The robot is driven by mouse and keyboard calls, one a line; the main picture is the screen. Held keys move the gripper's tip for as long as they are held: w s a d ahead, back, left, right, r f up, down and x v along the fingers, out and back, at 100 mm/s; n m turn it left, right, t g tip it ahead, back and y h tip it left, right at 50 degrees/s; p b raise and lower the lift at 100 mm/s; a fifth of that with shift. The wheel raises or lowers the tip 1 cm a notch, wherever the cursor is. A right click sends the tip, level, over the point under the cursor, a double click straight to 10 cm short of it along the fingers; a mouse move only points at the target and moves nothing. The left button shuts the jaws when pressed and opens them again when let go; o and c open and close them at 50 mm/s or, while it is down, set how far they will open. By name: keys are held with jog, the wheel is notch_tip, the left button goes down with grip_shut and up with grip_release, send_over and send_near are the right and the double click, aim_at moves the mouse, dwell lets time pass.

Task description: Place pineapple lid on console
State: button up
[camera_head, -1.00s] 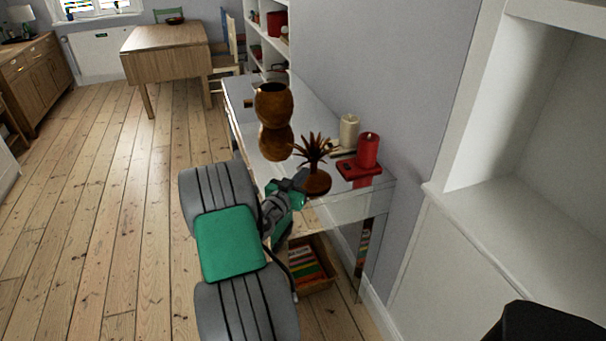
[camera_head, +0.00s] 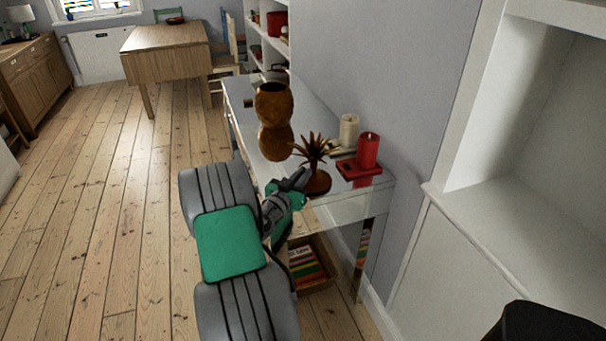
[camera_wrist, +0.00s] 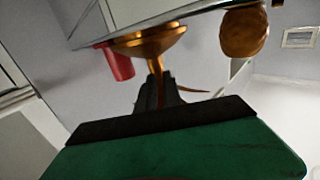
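The pineapple lid (camera_head: 318,184), dark brown with a spiky crown of leaves, stands upright at the near end of the console (camera_head: 345,207), its round base seemingly resting on the top. In the wrist view the lid (camera_wrist: 150,47) appears upside down, its stem running behind my fingers. My gripper (camera_head: 300,180) is just left of the lid's stem, its fingers appearing parted; the exact gap and any contact are hard to see. In the wrist view my gripper (camera_wrist: 160,92) partly covers the leaves. The brown pineapple body (camera_head: 273,103) stands open-topped farther back on the console.
A red candle (camera_head: 368,150) on a red base and a cream candle (camera_head: 349,132) stand right of the lid, near the wall. A box of books (camera_head: 308,268) is under the console. White shelving (camera_head: 500,210) stands at the right. Floor at left is clear.

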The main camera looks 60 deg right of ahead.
aim_at(313, 163)
jog(key=o, duration=0.8)
jog(key=shift+c, duration=0.2)
jog(key=shift+m, duration=0.7)
jog(key=a+b, duration=0.2)
jog(key=b, duration=0.3)
jog(key=a+r+b, duration=0.1)
jog(key=a+b, duration=0.1)
jog(key=b, duration=0.3)
jog(key=shift+s+a, duration=0.1)
jog(key=shift+s, duration=0.1)
jog(key=shift+f+n, duration=0.2)
jog(key=shift+n, duration=0.2)
jog(key=shift+s+d, duration=0.1)
jog(key=shift+d, duration=0.1)
jog(key=d, duration=0.7)
jog(key=shift+d+f, duration=0.2)
jog(key=shift+f, duration=0.1)
